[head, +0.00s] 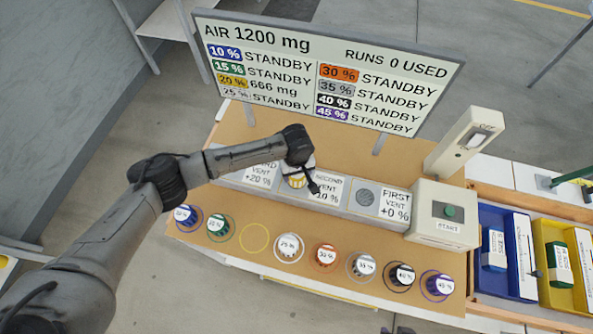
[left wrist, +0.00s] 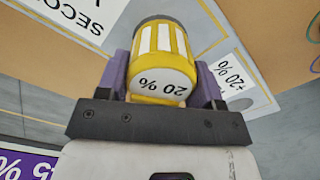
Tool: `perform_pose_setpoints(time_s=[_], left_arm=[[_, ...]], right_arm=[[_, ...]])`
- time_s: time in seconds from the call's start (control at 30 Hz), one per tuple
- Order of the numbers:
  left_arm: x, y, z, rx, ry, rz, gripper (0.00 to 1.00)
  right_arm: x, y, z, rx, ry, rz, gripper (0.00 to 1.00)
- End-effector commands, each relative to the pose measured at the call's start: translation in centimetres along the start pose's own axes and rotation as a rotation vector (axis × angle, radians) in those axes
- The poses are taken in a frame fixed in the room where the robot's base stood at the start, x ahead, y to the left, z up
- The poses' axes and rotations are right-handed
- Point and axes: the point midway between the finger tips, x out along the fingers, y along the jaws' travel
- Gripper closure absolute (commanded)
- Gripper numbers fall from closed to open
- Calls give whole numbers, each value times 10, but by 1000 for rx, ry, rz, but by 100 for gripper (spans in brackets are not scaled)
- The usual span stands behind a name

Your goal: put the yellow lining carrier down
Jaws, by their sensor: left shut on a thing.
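The yellow lining carrier (head: 297,182), with its white "20 %" cap, is in my left gripper (head: 300,170). In the left wrist view the carrier (left wrist: 160,85) sits between the two purple fingers, which are shut on it. In the head view it is at the grey vent strip (head: 340,212), between the "+20 %" label and the "SECOND VENT" label. I cannot tell whether its bottom touches the strip. The spot beneath it is hidden. An empty yellow ring (head: 254,254) lies on the front board. My right gripper is not in view.
Several capped carriers stand in coloured rings along the front, including an orange one (head: 326,257) and a purple one (head: 437,287). The start box (head: 441,228) stands right of the strip. A display board (head: 325,75) rises behind, showing 20 % at 666 mg.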

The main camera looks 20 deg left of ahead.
Motion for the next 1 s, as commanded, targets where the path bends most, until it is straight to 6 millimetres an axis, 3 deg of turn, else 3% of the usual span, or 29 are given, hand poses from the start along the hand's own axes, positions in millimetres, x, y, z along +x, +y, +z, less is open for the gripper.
perform_pose_setpoints(time_s=[0.17,0.2,0.47,0.77,1.0], left_arm=[[2,0,0,0,0,1,64],[3,0,0,0,0,1,39],[2,0,0,0,0,0,14],[0,0,0,0,1,1,14],[-35,0,0,1,0,3,14]], right_arm=[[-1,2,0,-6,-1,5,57],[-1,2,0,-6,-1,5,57],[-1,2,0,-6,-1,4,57],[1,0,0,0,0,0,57],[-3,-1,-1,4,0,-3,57]])
